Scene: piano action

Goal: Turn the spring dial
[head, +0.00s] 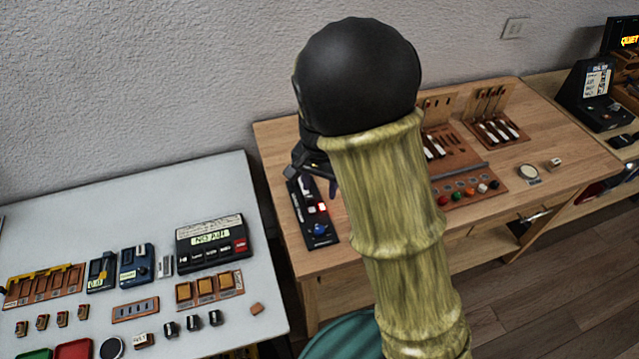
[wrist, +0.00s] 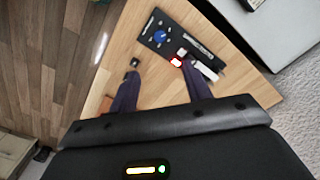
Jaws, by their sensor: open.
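A blue dial (head: 320,229), the likely spring dial, sits at the near end of a narrow black panel (head: 301,205) on the wooden table. It also shows in the wrist view as a blue knob (wrist: 160,37) on the black panel (wrist: 150,22). A red-edged bright button (head: 322,207) and a white block (head: 308,184) are on the same panel. My gripper (head: 316,172) is over the panel's far part, partly hidden by my arm. In the wrist view, my gripper (wrist: 158,68) has its fingers apart with nothing between them; the dial lies beyond the tips, untouched.
A grey table (head: 237,299) at left holds a black device (head: 211,242), brown racks and small loose parts. Right of my arm, the wooden table (head: 556,122) carries a tool board (head: 492,131), coloured knobs and a round dish (head: 529,174). The wall (head: 130,80) stands behind.

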